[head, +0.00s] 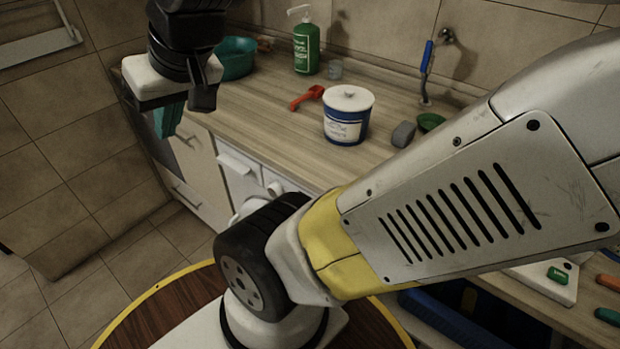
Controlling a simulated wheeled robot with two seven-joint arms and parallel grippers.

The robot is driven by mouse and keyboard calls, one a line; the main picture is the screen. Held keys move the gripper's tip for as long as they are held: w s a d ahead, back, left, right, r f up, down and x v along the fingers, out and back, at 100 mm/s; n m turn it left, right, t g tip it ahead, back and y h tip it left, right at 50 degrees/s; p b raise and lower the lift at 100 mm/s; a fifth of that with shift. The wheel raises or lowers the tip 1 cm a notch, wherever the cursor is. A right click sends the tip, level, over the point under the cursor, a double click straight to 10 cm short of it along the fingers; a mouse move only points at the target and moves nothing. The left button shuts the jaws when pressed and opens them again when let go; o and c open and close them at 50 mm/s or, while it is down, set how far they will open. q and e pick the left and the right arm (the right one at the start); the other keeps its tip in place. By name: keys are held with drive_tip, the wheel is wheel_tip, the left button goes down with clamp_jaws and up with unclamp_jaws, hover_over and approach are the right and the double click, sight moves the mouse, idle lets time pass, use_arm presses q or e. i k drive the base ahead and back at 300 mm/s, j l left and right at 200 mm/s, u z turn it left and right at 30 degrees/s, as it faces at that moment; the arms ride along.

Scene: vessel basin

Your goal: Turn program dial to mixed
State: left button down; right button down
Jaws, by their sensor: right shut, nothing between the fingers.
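A white appliance (240,180) stands under the counter. On its front panel, a small round white knob (274,188) shows beside my arm; it looks like the program dial, but its markings and setting are too small to read. My arm hides much of the front. My right gripper (187,100) is at the upper left, pointing down, above and to the left of the appliance. My left gripper is not in view.
The counter holds a white-and-blue tub (346,128), a red scoop (308,97), a green bottle (306,48), a teal bowl (237,60) and a grey block (403,134). My large grey-and-yellow arm crosses the right and centre. Tiled floor at left is clear.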

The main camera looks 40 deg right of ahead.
sight(275, 189)
drive_tip(key=j+z, duration=0.2)
drive_tip(key=z, duration=1.75)
drive_tip(key=k+j+z, duration=0.15)
drive_tip(key=k+j, duration=0.2)
drive_tip(key=k+j+z, duration=0.15)
drive_tip(key=k, duration=0.3)
drive_tip(key=j, duration=0.1)
